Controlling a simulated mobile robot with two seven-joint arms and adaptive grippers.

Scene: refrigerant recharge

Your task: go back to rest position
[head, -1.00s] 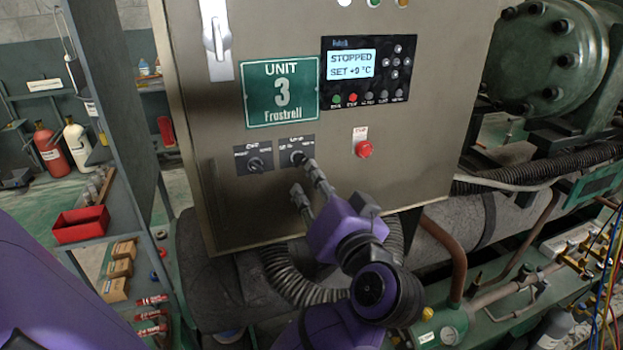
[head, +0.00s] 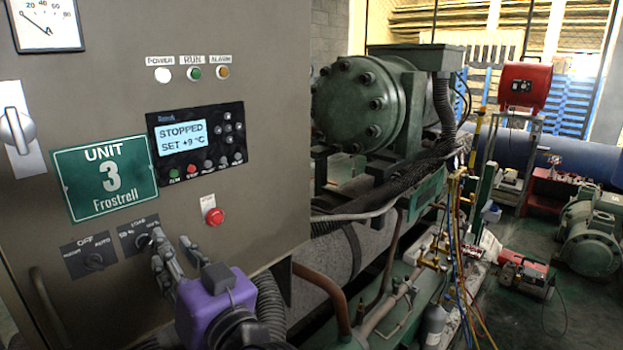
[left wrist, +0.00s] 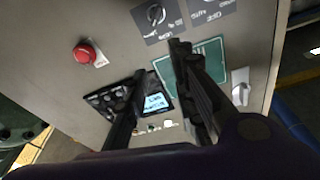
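My left gripper (head: 172,243) is in front of the grey control cabinet (head: 262,130), close to the right-hand selector knob (head: 143,240). Whether a fingertip touches that knob cannot be told. Its two fingers stand apart with nothing between them, as the left wrist view (left wrist: 159,62) shows. The left-hand selector knob (head: 95,261) sits beside it. The display (head: 184,133) reads "STOPPED, SET +9 °C". The red mushroom button (head: 214,216) is to the right, above the gripper; it also shows in the left wrist view (left wrist: 85,53). My right gripper is in neither view.
The green compressor (head: 365,103) and its pipework stand right of the cabinet. A manifold (head: 430,258) with coloured hoses is at lower middle. A red machine (head: 525,272) sits on the floor at right. Open floor shows at far right.

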